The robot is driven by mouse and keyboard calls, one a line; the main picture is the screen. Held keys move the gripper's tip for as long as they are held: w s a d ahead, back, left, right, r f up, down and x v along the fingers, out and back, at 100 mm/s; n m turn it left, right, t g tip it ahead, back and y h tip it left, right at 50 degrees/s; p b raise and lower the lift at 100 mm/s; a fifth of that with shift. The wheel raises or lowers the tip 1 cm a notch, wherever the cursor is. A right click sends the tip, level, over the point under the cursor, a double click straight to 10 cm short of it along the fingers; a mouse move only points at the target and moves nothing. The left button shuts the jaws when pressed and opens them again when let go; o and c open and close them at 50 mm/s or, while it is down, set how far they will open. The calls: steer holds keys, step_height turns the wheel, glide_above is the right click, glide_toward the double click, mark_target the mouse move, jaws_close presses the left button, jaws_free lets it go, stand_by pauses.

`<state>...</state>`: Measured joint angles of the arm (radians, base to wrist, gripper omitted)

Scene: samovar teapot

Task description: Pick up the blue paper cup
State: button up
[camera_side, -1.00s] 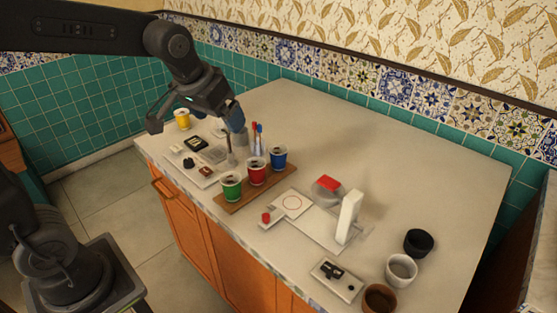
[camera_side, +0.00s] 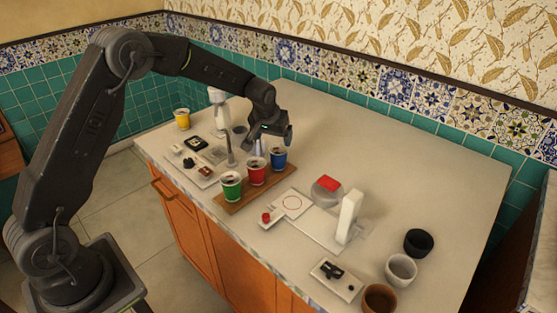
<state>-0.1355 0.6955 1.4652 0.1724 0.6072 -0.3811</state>
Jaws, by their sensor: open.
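The blue paper cup (camera_side: 279,159) stands upright at the back right end of a wooden board (camera_side: 228,199). A red cup (camera_side: 257,172) and a green cup (camera_side: 231,186) stand in a row with it on the same board. My gripper (camera_side: 270,142) is open and empty. It hangs just above and slightly left of the blue cup in the picture; I cannot tell the exact gap. The toothbrush holder behind it is mostly hidden by the gripper.
A yellow cup (camera_side: 182,119) stands at the far left. A white appliance with an upright post (camera_side: 348,217) is right of the board. Black (camera_side: 418,242), white (camera_side: 401,269) and brown (camera_side: 379,298) cups stand at front right. The counter's back right is clear.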

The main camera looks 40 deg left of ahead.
mark_target(278, 151)
steer(key=x, duration=0.9)
steer(key=shift+w, duration=0.4)
steer(key=c, duration=0.7)
